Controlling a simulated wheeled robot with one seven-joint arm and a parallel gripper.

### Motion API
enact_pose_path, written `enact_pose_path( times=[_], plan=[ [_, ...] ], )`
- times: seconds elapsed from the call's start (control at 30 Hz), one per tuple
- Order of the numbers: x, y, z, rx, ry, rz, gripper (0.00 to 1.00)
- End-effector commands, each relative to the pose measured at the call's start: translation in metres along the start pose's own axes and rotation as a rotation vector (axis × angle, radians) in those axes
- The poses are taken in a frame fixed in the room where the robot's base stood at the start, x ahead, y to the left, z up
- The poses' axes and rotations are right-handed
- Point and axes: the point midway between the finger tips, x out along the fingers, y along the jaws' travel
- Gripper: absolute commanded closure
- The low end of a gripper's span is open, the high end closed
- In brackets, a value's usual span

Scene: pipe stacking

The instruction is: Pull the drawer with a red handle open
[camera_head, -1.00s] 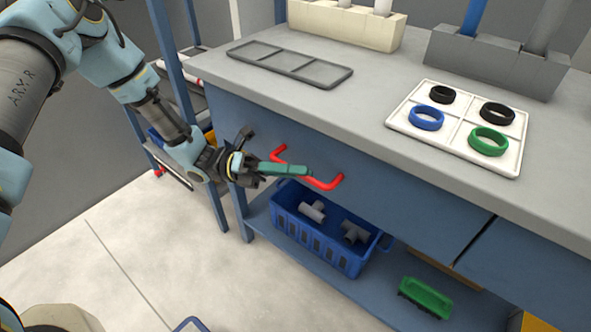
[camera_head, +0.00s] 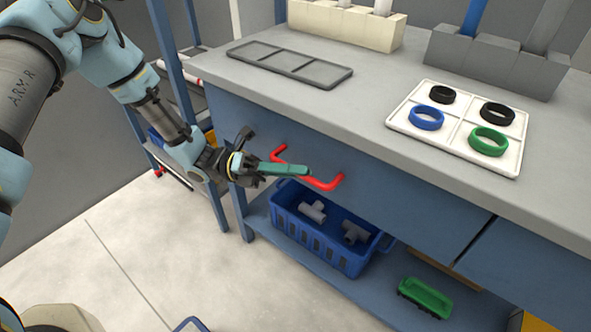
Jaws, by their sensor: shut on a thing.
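The red handle (camera_head: 328,184) is a bent bar on the front of a blue drawer (camera_head: 385,187) under the grey worktop. My gripper (camera_head: 300,172) is at the middle of the handle, coming from the left. Its teal finger lies across the bar and hides part of it. The gripper is shut on the handle. The drawer front looks flush beneath the worktop, and no gap shows above it.
On the worktop are a grey tray (camera_head: 290,64), a white tray with rings (camera_head: 458,126) and pipe holders. Open floor lies in front.

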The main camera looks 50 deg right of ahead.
Motion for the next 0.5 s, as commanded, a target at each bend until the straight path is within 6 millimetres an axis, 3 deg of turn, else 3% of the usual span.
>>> enact_pose_path(
  times=[0.27, 0.5],
  plan=[
    [-0.001, -0.001, -0.001, -0.001, -0.001, 0.002, 1.0],
    [-0.009, -0.017, -0.019, -0.004, -0.003, 0.003, 1.0]
  ],
)
